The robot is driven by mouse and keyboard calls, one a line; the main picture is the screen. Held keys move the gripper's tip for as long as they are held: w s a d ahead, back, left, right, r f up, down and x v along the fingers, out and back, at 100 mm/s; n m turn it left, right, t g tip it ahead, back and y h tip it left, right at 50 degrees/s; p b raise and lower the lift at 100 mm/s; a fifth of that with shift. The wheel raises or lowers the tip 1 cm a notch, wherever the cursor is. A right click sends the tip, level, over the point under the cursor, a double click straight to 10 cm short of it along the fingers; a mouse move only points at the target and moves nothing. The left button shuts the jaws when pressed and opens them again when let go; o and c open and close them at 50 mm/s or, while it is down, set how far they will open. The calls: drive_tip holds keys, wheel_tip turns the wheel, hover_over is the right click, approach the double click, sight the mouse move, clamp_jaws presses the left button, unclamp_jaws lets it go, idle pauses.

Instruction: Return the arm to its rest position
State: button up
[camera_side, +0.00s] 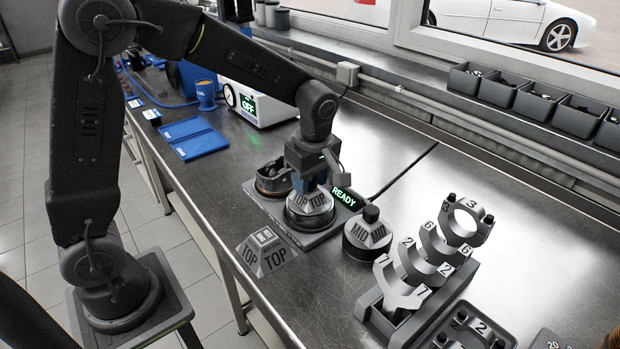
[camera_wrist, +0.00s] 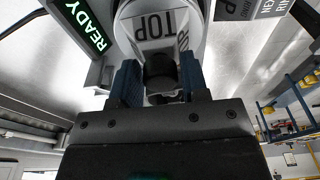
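My gripper (camera_side: 316,188) points down over a grey puck-shaped piece marked TOP (camera_side: 311,208), which sits on a flat plate (camera_side: 322,238) beside a green READY display (camera_side: 344,197). In the wrist view, the two blue fingers (camera_wrist: 160,84) stand on either side of the dark knob (camera_wrist: 160,68) on top of the TOP piece (camera_wrist: 160,25). The knob nearly fills the space between them, and I cannot tell whether they touch it. The READY display also shows in the wrist view (camera_wrist: 84,25).
A dark-knobbed piece marked MID (camera_side: 369,236) stands just right of the plate. A TOP label block (camera_side: 266,254) lies near the front edge. A rack of numbered grey parts (camera_side: 425,265) is at right. A piston-like part (camera_side: 273,176), blue tray (camera_side: 193,138) and white OFF unit (camera_side: 252,103) are nearby.

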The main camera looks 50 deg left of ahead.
drive_tip(key=o, duration=0.8)
idle(0.4)
drive_tip(key=shift+r, duration=3.1)
drive_tip(key=shift+s+r, duration=0.1)
drive_tip(key=shift+s, duration=0.05)
drive_tip(key=s+r+m+t, duration=0.1)
drive_tip(key=s+m+t, duration=0.1)
drive_tip(key=s+m, duration=0.4)
drive_tip(key=s+r+m+t+h, duration=0.1)
drive_tip(key=s+m, duration=0.5)
drive_tip(key=s+d+r+m+t, duration=0.1)
drive_tip(key=s+r+m+t, duration=0.1)
drive_tip(key=s+m, duration=0.4)
drive_tip(key=shift+s+d+r+t, duration=0.1)
drive_tip(key=shift+s+t, duration=0.15)
drive_tip(key=shift+t, duration=0.05)
